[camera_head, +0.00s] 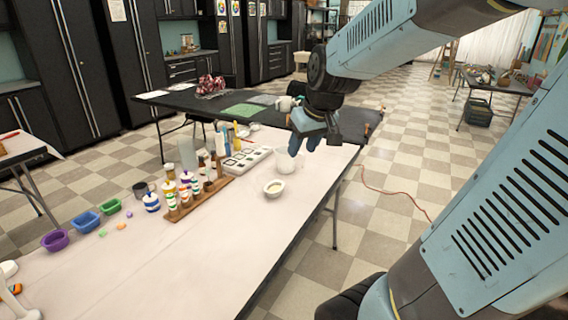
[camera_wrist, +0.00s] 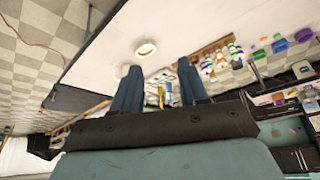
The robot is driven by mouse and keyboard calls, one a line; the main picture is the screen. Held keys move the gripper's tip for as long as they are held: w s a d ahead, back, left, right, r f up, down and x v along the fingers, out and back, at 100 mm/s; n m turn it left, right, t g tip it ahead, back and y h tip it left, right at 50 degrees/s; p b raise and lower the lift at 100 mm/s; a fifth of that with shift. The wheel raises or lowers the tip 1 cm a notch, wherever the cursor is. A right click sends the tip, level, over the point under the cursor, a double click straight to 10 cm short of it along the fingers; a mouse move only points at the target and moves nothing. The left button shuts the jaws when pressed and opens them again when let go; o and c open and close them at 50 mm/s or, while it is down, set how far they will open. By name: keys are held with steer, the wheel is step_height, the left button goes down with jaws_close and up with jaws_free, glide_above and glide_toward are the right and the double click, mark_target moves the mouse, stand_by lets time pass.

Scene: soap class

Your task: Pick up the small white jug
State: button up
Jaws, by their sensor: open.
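A small white jug-like vessel (camera_head: 285,164) stands on the pale table, just below and left of my gripper in the head view. It blends with the tabletop, and its handle and spout are not clear. My gripper (camera_head: 302,147) is above the table, pointing down, partly overlapping the vessel in the picture. Both blue fingers are apart with nothing held between them; they also show in the wrist view (camera_wrist: 158,68). A white round bowl (camera_head: 274,188) with yellowish contents sits nearer the camera; it also shows in the wrist view (camera_wrist: 146,48).
A white palette tray (camera_head: 247,160) and a wooden rack (camera_head: 198,199) with several paint bottles stand left of the vessel. Purple (camera_head: 55,240), blue (camera_head: 87,220) and green (camera_head: 109,206) tubs lie farther left. A dark table (camera_head: 205,99) adjoins behind.

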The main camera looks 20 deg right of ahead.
steer(key=w+d+f+n+h, duration=0.9)
steer(key=w+d+f+h, duration=0.1)
steer(key=w+d+f, duration=1.65)
steer(key=n+t+h, duration=0.1)
steer(key=n+t, duration=0.8)
steer(key=n, duration=1)
glide_above(303, 162)
steer(key=v, duration=0.5)
steer(key=shift+m, duration=0.3)
steer(key=f, duration=0.6)
steer(key=shift+w+d+f, duration=0.1)
steer(key=shift+w+f, duration=0.1)
steer(key=shift+f, duration=0.1)
steer(key=shift+x, duration=3.75)
steer(key=shift+r, duration=0.1)
